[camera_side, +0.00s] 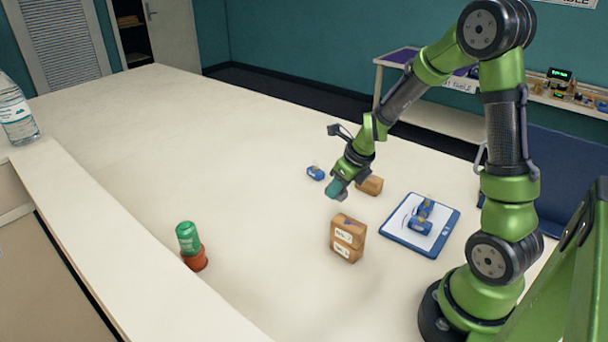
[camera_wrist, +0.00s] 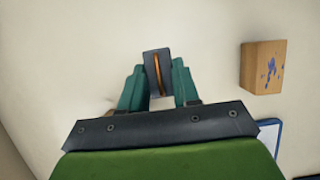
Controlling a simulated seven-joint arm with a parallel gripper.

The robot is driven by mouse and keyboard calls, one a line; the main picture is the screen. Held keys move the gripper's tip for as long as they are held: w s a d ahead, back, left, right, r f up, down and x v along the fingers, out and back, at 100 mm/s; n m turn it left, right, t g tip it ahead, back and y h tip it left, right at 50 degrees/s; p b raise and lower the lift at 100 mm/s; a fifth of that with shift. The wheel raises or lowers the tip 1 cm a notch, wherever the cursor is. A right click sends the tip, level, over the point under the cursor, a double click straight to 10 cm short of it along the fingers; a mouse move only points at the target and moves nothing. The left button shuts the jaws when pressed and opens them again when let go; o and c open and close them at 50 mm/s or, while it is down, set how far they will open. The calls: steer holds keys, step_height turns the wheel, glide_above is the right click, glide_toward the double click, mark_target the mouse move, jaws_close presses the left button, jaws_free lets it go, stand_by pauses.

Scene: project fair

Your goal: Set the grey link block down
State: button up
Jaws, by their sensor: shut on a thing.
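My gripper (camera_side: 334,188) has teal fingers and points down over the pale table. In the wrist view its fingers (camera_wrist: 158,92) are closed on the sides of the grey link block (camera_wrist: 149,64), a small dark grey block with an orange stripe along it. The block shows between the fingertips and reaches a little beyond them.
A blue part (camera_side: 315,173) lies left. A blue-framed tablet (camera_side: 400,240) bears blue parts. The table's left middle is clear.

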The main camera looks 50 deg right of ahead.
steer(key=shift+f, duration=2.55)
steer(key=shift+f, duration=0.15)
steer(key=o, duration=1)
steer(key=shift+o, duration=0.2)
